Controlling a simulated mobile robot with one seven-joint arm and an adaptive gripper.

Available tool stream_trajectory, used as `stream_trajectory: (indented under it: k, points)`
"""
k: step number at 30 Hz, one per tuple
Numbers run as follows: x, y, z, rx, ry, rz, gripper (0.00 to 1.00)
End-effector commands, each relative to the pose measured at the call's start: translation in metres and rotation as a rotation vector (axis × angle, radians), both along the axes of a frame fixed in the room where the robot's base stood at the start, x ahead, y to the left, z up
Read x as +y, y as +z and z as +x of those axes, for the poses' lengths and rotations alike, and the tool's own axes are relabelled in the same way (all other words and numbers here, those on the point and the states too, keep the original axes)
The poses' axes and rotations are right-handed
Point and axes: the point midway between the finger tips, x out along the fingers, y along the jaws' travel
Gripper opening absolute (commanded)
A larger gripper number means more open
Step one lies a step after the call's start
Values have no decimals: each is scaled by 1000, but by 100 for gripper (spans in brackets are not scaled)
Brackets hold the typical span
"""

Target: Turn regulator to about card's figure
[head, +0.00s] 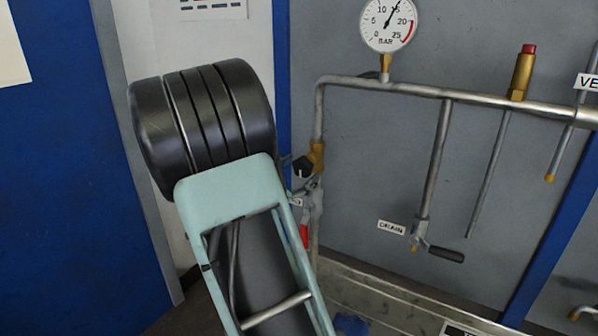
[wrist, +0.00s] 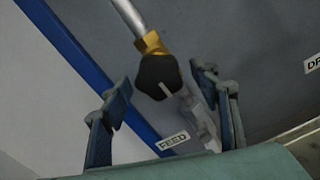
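The regulator has a black knob on a brass body; in the head view the knob (head: 303,167) shows just past my arm. In the wrist view the knob (wrist: 157,80) has a pale pointer line and sits between the fingers. My gripper (wrist: 161,90) is open around the knob, one finger on each side, with visible gaps. In the head view the gripper is mostly hidden behind my arm. The round gauge (head: 388,25) marked BAR has its needle pointing near 15. A white sheet (head: 212,8) is cut off at the top; no figure on it is readable.
A FEED label (wrist: 172,143) and grey valve parts (wrist: 200,118) lie below the knob. A red handle (head: 304,236) hangs below the regulator. A drain valve (head: 447,254) with a black handle, a brass relief valve (head: 522,73) and pipework are to the right.

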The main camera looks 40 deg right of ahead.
Motion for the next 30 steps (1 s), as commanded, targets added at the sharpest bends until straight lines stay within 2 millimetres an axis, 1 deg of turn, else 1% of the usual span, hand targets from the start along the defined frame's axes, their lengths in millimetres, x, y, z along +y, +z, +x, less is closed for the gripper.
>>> stream_trajectory:
  k: [8, 11, 14, 21, 24, 27, 30]
  points:
    - [1, 0, 0, 0, 1, 0, 57]
    - [8, 0, -2, 0, 3, 0, 57]
    - [23, 0, -8, 0, 5, 0, 57]
    - [71, 0, -28, 0, 5, 0, 57]
    - [88, 0, -35, 0, 5, -1, 57]
    - [100, 0, -40, 0, 4, 0, 57]
    - [108, 0, -44, 1, 2, 0, 57]
